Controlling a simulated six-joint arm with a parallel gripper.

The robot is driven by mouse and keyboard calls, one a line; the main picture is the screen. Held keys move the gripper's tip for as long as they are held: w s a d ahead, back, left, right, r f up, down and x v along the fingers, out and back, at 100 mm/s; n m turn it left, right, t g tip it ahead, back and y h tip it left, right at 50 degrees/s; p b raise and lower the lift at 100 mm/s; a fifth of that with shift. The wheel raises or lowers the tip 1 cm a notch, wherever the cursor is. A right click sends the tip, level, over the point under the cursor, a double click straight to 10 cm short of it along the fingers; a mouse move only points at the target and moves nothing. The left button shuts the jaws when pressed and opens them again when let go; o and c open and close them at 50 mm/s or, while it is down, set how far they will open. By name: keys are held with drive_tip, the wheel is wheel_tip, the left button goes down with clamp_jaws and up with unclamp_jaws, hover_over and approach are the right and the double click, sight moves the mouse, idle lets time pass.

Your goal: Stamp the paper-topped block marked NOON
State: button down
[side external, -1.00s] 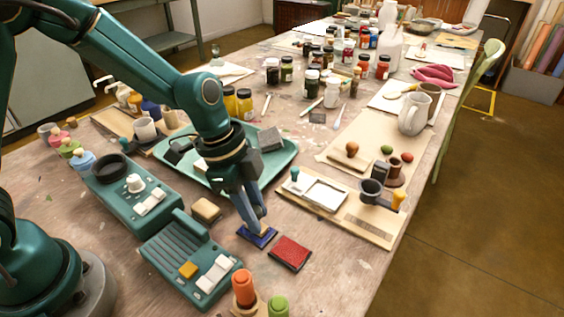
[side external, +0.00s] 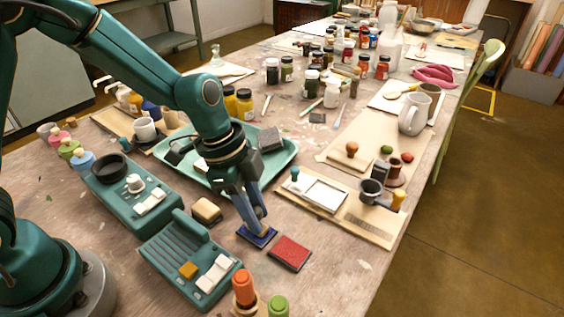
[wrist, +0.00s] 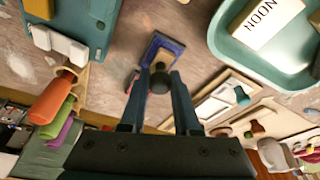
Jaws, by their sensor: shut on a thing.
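The NOON block (wrist: 262,22) has a pale paper top with dark letters and lies in the teal tray (wrist: 228,42), at the top right of the wrist view. The letters cannot be read in the side view. My gripper (side external: 262,229) points down over the blue ink pad (side external: 246,236). In the wrist view my gripper (wrist: 158,82) is shut on a stamp with a dark round knob (wrist: 159,83). The stamp's brownish base is over the blue pad (wrist: 176,46); whether they touch is unclear. The red pad (side external: 290,252) lies beside the blue one.
The teal tray (side external: 283,163) also holds dark blocks. A tan block (side external: 207,208) stands left of my gripper, near a teal device with buttons (side external: 190,262). Orange (side external: 243,286) and green handles stand in front. A board with a white frame (side external: 325,193) lies right.

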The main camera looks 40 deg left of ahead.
drive_tip(key=shift+s, duration=0.1)
drive_tip(key=shift+r, duration=3.5)
drive_tip(key=shift+r+m, duration=0.15)
drive_tip(key=shift+m, duration=0.15)
drive_tip(key=w+a, duration=0.7)
drive_tip(key=a, duration=0.3)
drive_tip(key=shift+w+a+f, duration=0.1)
drive_tip(key=shift+f, duration=1.2)
drive_tip(key=shift+a+f, duration=0.1)
drive_tip(key=shift+f, duration=1.2)
drive_tip(key=shift+f, duration=0.6)
